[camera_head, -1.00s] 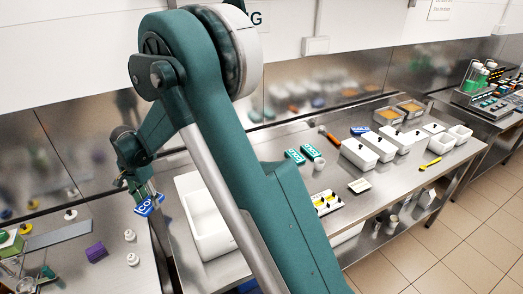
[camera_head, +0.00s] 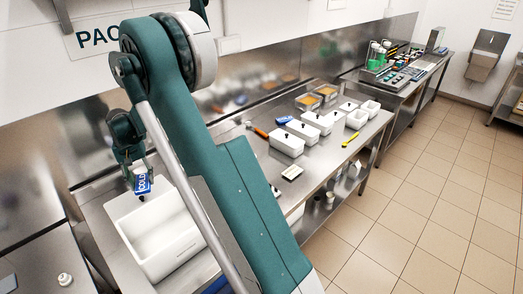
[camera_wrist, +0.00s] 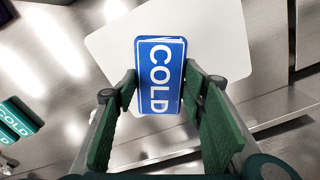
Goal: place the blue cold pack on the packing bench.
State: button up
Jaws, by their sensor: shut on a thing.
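My gripper (camera_head: 141,174) is shut on the blue cold pack (camera_head: 143,185), which hangs above a white open box (camera_head: 165,262) on a steel bench. In the wrist view the cold pack (camera_wrist: 160,65), with white "COLD" lettering, sits between the two fingers of my gripper (camera_wrist: 160,79). A plain white surface (camera_wrist: 220,35) lies beneath it, and the pack looks clear of it. The steel bench top (camera_head: 240,170) stands below a wall sign reading "PAC", partly hidden by my arm.
Several white lidded tubs (camera_head: 287,144), an orange-handled tool (camera_head: 258,131), another blue pack (camera_head: 284,120) and a yellow tool (camera_head: 351,140) stand on the bench to the right. Teal packs (camera_wrist: 14,120) show at the wrist view's left. A side bench (camera_head: 35,265) is at lower left.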

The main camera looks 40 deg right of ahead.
jog(key=s+d+r+n, duration=0.1)
jog(key=d+n, duration=0.1)
jog(key=d, duration=1.5)
jog(key=s+d+r+n+p, duration=0.1)
jog(key=d+n, duration=0.2)
jog(key=d, duration=1.3)
jog(key=shift+s+d, duration=0.35)
jog(key=shift+s, duration=0.05)
jog(key=shift+f, duration=0.1)
jog(key=shift+f, duration=3.05)
jog(key=shift+f, duration=0.15)
jog(key=shift+f, duration=1.75)
jog(key=shift+f, duration=0.15)
